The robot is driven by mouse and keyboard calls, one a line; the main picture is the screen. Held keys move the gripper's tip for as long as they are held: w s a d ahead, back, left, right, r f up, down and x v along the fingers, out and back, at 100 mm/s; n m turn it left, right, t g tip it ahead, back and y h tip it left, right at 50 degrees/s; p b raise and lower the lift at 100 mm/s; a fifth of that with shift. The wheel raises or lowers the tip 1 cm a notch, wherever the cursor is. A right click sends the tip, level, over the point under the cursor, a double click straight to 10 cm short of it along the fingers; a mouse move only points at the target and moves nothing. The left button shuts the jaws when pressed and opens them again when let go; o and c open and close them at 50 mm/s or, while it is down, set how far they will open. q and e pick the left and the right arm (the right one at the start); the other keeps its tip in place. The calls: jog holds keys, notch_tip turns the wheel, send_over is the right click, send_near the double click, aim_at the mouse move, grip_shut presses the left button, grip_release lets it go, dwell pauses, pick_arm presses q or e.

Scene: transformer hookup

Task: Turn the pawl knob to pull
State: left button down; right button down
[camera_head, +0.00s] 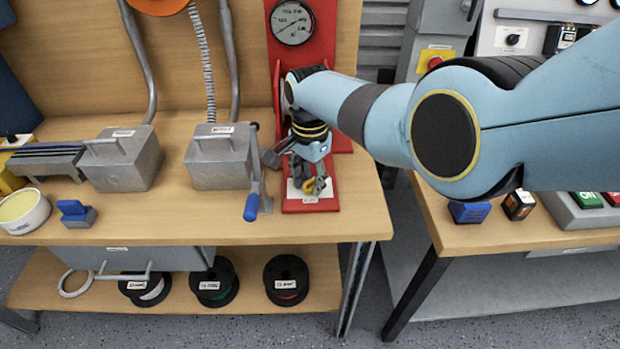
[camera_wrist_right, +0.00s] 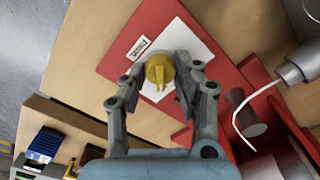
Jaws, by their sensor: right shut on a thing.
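The pawl knob (camera_wrist_right: 160,70) is a small round yellow knob with a raised bar across it. It stands on a white plate (camera_wrist_right: 188,42) on the red base (camera_wrist_right: 133,20) of the stand. My right gripper (camera_wrist_right: 160,80) has one finger on each side of the knob and is shut on it. In the head view my right gripper (camera_head: 307,185) points down at the front of the red base (camera_head: 312,206), and its fingers hide most of the knob. My left gripper is in neither view.
A grey box with a blue-handled crank (camera_head: 253,202) stands just left of my right gripper. The red stand with a round gauge (camera_head: 292,22) rises behind it. Another grey box (camera_head: 122,160) is farther left. The bench front is clear near the red base.

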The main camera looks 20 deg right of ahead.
aim_at(310, 181)
jog(key=c, duration=0.9)
grip_release()
jog(key=shift+c, duration=0.2)
notch_tip(310, 181, up, 12)
